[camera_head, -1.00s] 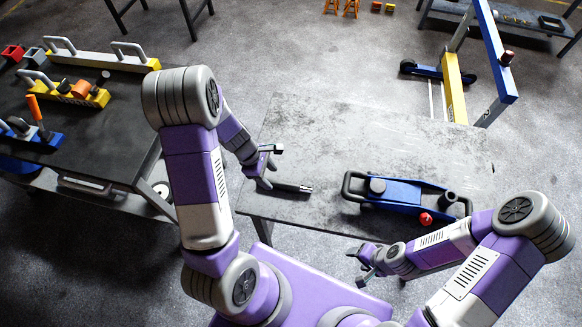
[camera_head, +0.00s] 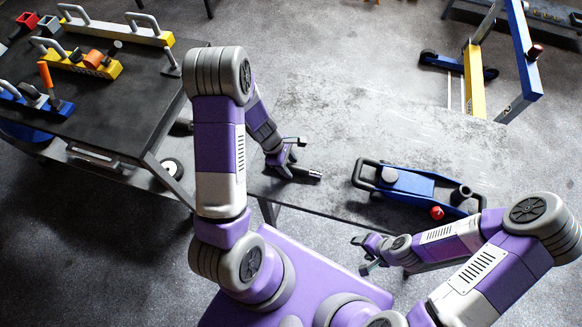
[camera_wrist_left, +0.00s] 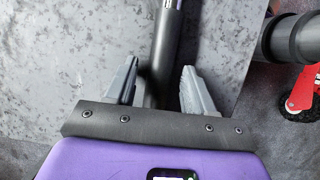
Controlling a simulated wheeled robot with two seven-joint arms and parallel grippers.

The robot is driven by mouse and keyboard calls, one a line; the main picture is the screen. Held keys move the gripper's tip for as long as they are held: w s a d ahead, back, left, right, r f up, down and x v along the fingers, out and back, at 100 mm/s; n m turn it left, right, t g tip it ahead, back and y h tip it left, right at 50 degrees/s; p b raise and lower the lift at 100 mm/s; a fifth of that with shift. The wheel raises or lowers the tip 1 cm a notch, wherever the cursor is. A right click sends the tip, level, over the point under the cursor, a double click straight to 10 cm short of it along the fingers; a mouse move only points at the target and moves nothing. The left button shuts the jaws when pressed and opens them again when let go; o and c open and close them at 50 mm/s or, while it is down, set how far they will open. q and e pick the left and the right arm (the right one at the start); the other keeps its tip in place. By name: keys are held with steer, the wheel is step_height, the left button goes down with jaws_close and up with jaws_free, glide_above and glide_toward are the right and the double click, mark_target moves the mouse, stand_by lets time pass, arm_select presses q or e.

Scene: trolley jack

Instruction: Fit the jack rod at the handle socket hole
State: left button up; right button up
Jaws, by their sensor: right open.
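The dark jack rod (camera_head: 308,174) lies on the grey table, with its end pointing right in the head view. My left gripper (camera_head: 290,155) is over the rod's left part, its fingers spread. In the left wrist view the rod (camera_wrist_left: 164,50) runs between the two open fingers (camera_wrist_left: 160,85). The blue trolley jack (camera_head: 410,185) stands on the table to the right of the rod. Its dark upright handle socket (camera_head: 460,194) is at the right end; the hole is too small to make out. My right gripper (camera_head: 365,254) is open and empty, in front of the table.
The table (camera_head: 340,115) is clear behind the rod and jack. A red knob (camera_head: 437,212) is on the jack's near side. A dark trolley (camera_head: 120,105) with several tools stands left. A blue and yellow hoist (camera_head: 474,85) stands behind. A dark cylinder (camera_wrist_left: 292,38) shows at the wrist view's right.

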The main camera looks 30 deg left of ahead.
arm_select(q)
jaws_close()
